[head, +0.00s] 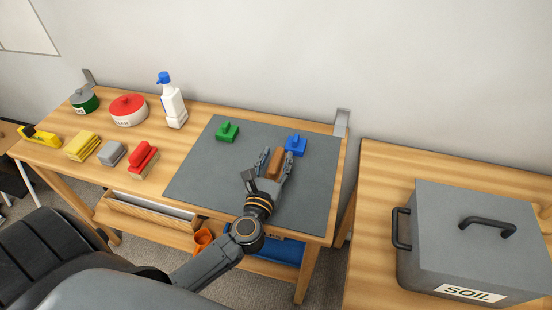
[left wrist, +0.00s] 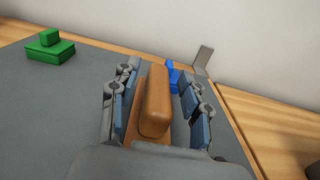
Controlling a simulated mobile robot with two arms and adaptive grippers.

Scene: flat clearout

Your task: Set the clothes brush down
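The clothes brush (head: 275,163) has a brown, rounded handle and an orange-brown base. It is at the right part of the grey mat (head: 205,175), between the fingers of my left gripper (head: 276,166). In the left wrist view, the brush (left wrist: 155,100) stands between the two spread fingers of the left gripper (left wrist: 157,105). A gap shows between the handle and each finger, so the gripper looks open around it. The underside of the brush is hidden, but it appears to rest on the mat. My right gripper is not in view.
A blue block (head: 296,145) is just behind the brush and a green block (head: 227,132) is to the left. A red brush (head: 143,158), sponges (head: 82,146), tins (head: 129,110) and a spray bottle (head: 172,105) stand left of the mat. A SOIL box (head: 470,240) is at right.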

